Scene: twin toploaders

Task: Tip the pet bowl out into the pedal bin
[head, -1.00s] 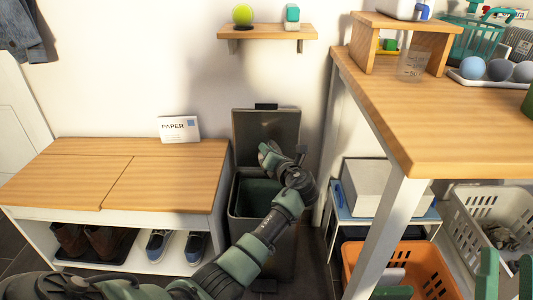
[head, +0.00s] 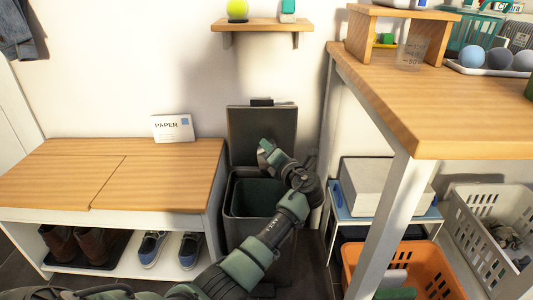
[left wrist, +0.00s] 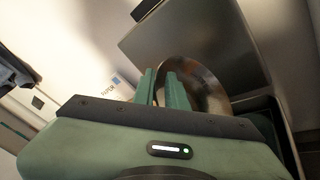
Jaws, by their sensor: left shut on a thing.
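The pedal bin (head: 233,208) stands between the bench and the wooden counter, with its lid (head: 262,134) raised against the wall. In the left wrist view, the lid (left wrist: 175,42) is behind the bowl and the bin's rim (left wrist: 280,118) is at right. My left gripper (head: 264,150) is over the bin opening, in front of the lid. The pet bowl (left wrist: 210,86), shiny metal, is between the green fingers of my left gripper (left wrist: 165,88), which are shut on its edge. The bowl looks steeply tilted; its contents cannot be made out. In the head view I cannot make out the bowl. My right gripper is out of view.
A bench (head: 160,170) with shoes below and a PAPER card (head: 173,128) on top stands left of the bin. The counter (head: 440,110) and its leg (head: 385,220) are at right, with an orange basket (head: 425,268) below. A small shelf (head: 262,25) hangs above.

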